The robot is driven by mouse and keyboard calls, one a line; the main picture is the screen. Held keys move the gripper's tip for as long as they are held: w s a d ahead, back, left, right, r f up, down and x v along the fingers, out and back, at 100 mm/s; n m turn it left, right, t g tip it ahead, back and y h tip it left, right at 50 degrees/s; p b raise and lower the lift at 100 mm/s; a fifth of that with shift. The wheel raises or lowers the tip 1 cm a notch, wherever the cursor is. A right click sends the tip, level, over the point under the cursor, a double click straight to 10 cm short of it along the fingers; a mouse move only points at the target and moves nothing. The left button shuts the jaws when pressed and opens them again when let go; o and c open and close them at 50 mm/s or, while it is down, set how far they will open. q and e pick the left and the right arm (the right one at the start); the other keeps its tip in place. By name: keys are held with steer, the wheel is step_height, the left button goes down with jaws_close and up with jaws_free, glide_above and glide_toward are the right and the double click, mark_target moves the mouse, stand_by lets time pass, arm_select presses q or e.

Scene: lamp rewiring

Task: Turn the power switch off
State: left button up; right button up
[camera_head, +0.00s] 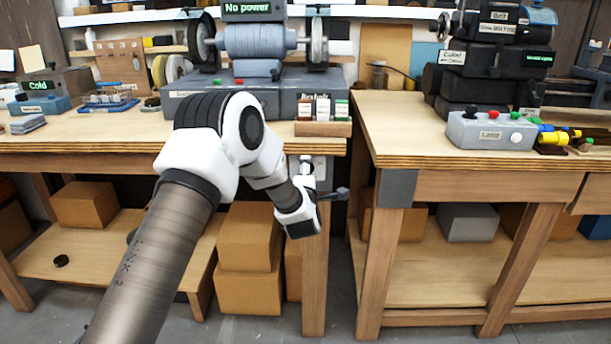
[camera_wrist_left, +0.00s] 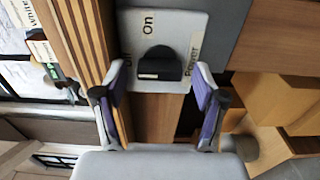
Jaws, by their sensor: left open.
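The power switch is a black knob (camera_wrist_left: 160,66) on a pale plate (camera_wrist_left: 192,22) marked "On" and "Power"; another label at the left is partly hidden by a finger. The knob has a small white mark. In the head view the plate (camera_head: 320,166) shows at the right end of the left bench, partly hidden by my arm. My left gripper (camera_wrist_left: 160,74) is open, one finger on each side of the knob, with gaps visible between. It also shows in the head view (camera_head: 338,194), in front of the bench leg. My right gripper is not in view.
On the left bench stands a grey machine (camera_head: 255,40) with a "No power" display. The right bench (camera_head: 400,120) holds a grey box marked "Lamp" (camera_head: 490,132) and a dark machine.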

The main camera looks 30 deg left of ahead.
arm_select(q)
steer(key=v, duration=1.2)
